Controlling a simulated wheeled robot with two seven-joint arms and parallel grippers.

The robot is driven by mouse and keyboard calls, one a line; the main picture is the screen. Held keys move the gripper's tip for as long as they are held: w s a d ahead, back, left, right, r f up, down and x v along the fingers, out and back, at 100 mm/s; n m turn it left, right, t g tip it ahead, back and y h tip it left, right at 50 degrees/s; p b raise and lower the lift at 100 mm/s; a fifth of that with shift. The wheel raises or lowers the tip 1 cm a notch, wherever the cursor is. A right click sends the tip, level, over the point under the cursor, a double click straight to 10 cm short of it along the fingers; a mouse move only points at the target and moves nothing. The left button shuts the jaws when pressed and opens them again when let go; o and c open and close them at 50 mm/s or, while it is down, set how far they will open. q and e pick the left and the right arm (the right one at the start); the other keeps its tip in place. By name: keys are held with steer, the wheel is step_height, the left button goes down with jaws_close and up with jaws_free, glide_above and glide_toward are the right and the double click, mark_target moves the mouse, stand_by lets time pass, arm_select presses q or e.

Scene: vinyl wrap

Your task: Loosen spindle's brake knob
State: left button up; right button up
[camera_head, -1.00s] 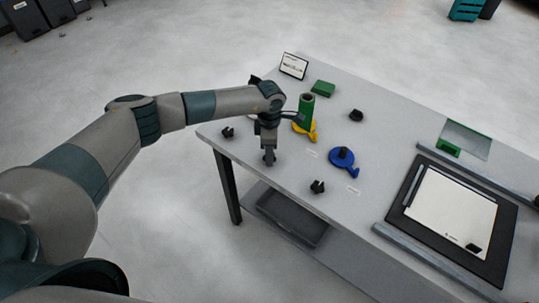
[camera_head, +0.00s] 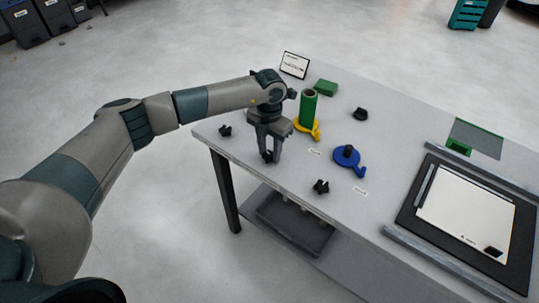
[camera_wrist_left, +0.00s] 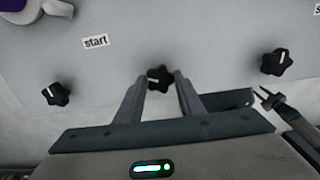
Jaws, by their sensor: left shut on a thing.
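A black star-shaped brake knob (camera_head: 267,157) sits at the front edge of the table. My left gripper (camera_head: 268,151) points down over it, one finger on each side, shut on the knob. The left wrist view shows this knob (camera_wrist_left: 159,78) between the two fingertips, with a white mark on its face. A yellow spindle base (camera_head: 316,133) holding an upright green roll (camera_head: 308,108) stands just behind and right of the gripper.
Similar black knobs lie to either side along the edge, one left (camera_head: 225,131) and one right (camera_head: 321,187). A framed sign (camera_head: 294,65), green block (camera_head: 326,88) and dark panel with white sheet (camera_head: 465,210) occupy the table.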

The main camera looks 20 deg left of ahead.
arm_select(q)
steer(key=n+b, duration=0.3)
steer(key=n, duration=0.2)
steer(key=shift+n, duration=0.4)
steer(key=n+b, duration=0.1)
steer(key=n, duration=0.3)
steer(key=shift+r+n+b, duration=0.1)
steer(key=shift+n+b, duration=0.3)
steer(key=o, duration=1.1)
steer(key=shift+c, duration=0.2)
